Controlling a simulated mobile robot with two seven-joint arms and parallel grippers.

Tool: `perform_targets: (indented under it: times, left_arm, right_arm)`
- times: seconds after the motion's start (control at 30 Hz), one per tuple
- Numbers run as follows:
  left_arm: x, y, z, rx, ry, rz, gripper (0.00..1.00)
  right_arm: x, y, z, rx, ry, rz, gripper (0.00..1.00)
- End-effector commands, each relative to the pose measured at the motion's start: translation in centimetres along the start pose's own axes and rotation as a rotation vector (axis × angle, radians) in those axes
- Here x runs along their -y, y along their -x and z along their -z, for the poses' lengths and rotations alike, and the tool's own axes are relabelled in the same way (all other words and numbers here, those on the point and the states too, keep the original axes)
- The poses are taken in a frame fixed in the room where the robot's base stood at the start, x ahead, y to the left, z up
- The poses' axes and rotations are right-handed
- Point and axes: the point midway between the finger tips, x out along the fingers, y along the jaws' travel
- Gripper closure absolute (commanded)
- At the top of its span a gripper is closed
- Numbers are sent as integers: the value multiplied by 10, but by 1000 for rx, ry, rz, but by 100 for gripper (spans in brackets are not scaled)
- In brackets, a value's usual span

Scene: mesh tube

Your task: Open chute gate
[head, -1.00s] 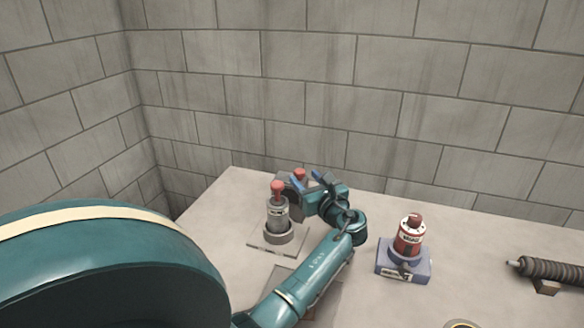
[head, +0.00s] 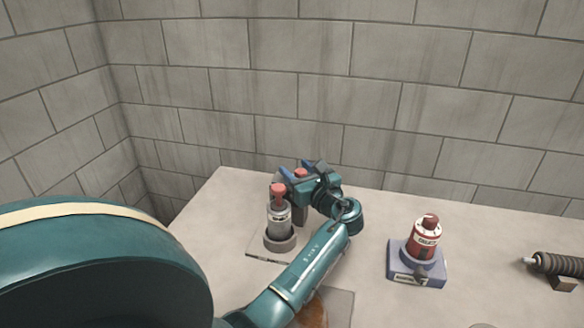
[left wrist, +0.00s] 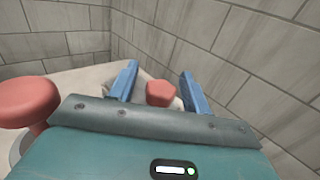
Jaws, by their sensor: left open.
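My left gripper (head: 301,171) is at the back left of the table, its two blue fingers open. A red knob (head: 300,174) shows between the fingers; in the left wrist view this knob (left wrist: 160,93) also lies between them, with no clear contact. A grey piece shows beneath the gripper, mostly hidden by it. In front stands a silver cylinder (head: 279,220) with its own red knob (head: 279,189), on a flat plate. That nearer knob (left wrist: 28,100) is large at the left of the wrist view. I cannot tell which part is the chute gate. My right gripper is out of view.
A red labelled canister (head: 425,240) stands on a blue-grey base (head: 418,267) to the right. A dark ribbed tube (head: 562,264) lies at the right edge. Block walls close in behind and left. The table (head: 375,230) is bare between my arm and the canister.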

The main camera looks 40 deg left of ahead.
Motion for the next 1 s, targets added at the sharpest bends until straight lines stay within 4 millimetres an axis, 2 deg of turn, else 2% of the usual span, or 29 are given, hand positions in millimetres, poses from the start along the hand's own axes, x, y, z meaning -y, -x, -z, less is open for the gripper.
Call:
perform_targets:
  times: [0.53,1.0]
  left_arm:
    - [1,3,0,0,1,0,53]
    - [1,3,0,0,0,0,91]
  right_arm:
    - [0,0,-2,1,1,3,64]
    - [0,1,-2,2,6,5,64]
